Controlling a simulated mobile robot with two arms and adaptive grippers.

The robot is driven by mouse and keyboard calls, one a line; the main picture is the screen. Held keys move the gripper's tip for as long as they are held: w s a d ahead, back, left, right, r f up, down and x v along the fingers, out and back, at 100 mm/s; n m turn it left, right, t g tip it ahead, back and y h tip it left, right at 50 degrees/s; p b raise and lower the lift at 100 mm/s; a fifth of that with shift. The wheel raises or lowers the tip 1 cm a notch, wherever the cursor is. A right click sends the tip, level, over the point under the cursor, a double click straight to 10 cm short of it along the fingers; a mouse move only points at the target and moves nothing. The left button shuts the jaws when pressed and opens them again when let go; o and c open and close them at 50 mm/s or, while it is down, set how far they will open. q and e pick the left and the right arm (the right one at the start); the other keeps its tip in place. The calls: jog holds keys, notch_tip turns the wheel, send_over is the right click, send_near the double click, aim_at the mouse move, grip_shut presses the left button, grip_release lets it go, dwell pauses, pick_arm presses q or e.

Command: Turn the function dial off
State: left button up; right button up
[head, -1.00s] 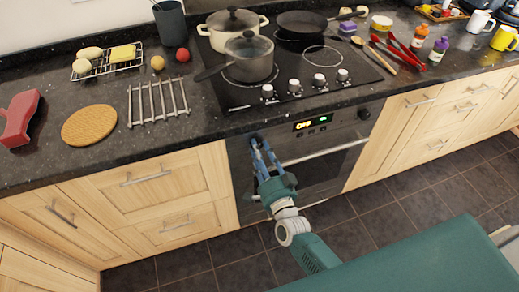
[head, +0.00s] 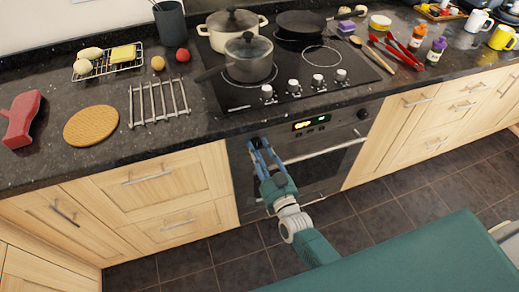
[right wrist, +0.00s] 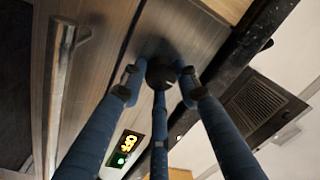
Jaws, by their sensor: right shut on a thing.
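The oven (head: 310,165) is built in under the hob, with a dark control panel along its top. A round dark dial (right wrist: 160,71) shows in the right wrist view on the panel's brown-grey face. I take it to be the function dial. My left gripper is out of view.
A second dial (head: 362,114) sits at the panel's right end, beyond the lit display (head: 311,123). The oven's handle bar (head: 325,151) runs below the panel. Hob knobs (head: 293,86) and pots stand above. Wooden drawers (head: 150,190) flank the oven.

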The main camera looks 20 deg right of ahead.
jog(key=shift+s+a+f, duration=0.1)
jog(key=shift+a+f, duration=0.1)
jog(key=shift+a, duration=0.05)
jog(key=o, duration=1.2)
jog(key=shift+c, duration=0.2)
jog(key=s, duration=1.1)
jog(key=shift+s+d+f, duration=0.3)
jog(key=shift+s+d, duration=0.1)
jog(key=shift+d, duration=0.05)
